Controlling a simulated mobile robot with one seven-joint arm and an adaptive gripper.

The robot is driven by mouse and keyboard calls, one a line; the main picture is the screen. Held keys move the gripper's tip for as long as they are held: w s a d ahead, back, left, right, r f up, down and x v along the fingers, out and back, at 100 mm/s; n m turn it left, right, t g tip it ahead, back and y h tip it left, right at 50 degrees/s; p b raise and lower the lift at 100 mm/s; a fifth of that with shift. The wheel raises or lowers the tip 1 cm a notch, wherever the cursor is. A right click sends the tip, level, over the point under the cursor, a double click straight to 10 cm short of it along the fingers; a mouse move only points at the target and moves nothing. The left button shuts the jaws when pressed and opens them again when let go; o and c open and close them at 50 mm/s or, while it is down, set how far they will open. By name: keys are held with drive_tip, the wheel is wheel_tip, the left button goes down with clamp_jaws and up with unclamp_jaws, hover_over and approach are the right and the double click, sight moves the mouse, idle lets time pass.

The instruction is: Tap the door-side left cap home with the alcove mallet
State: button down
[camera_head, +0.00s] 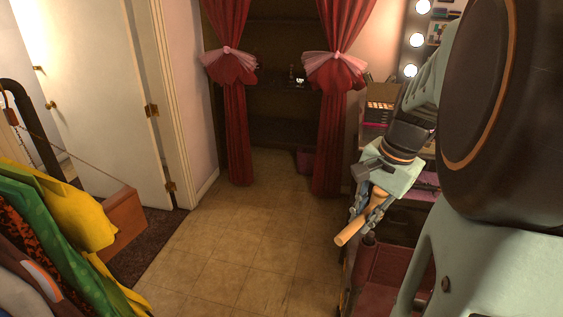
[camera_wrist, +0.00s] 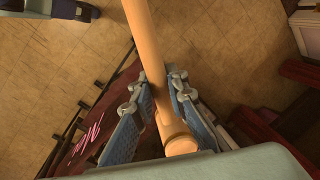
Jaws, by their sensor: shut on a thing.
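My gripper (camera_head: 366,209) is shut on a pale wooden rod-shaped piece (camera_head: 351,229), which looks like the mallet's handle. In the head view the piece slants down and left out of the fingers, over open floor. In the wrist view the wooden piece (camera_wrist: 146,40) runs between the blue-padded fingers (camera_wrist: 162,98) and out of the top edge; its rounded near end lies close to the palm. I cannot make out a mallet head. The alcove (camera_head: 275,75) is at the back between red curtains. I cannot make out the door-side left cap in either view.
A white door (camera_head: 90,100) stands at left, with colourful hanging clothes (camera_head: 60,220) and a wooden box (camera_head: 125,215) before it. A dressing table (camera_head: 425,180) with lit bulbs (camera_head: 411,70) is at right. A dark red chair (camera_head: 385,265) stands below my gripper. The tiled floor (camera_head: 240,240) between is clear.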

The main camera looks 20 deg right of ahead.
idle(0.4)
drive_tip(key=s+d+b+x, duration=0.1)
drive_tip(key=b+x, duration=0.4)
drive_tip(key=x, duration=0.1)
wheel_tip(320, 180, up, 5)
drive_tip(key=p, duration=0.4)
drive_tip(key=shift+a+r+p, duration=0.1)
drive_tip(key=shift+a+p, duration=0.1)
drive_tip(key=shift+p, duration=0.2)
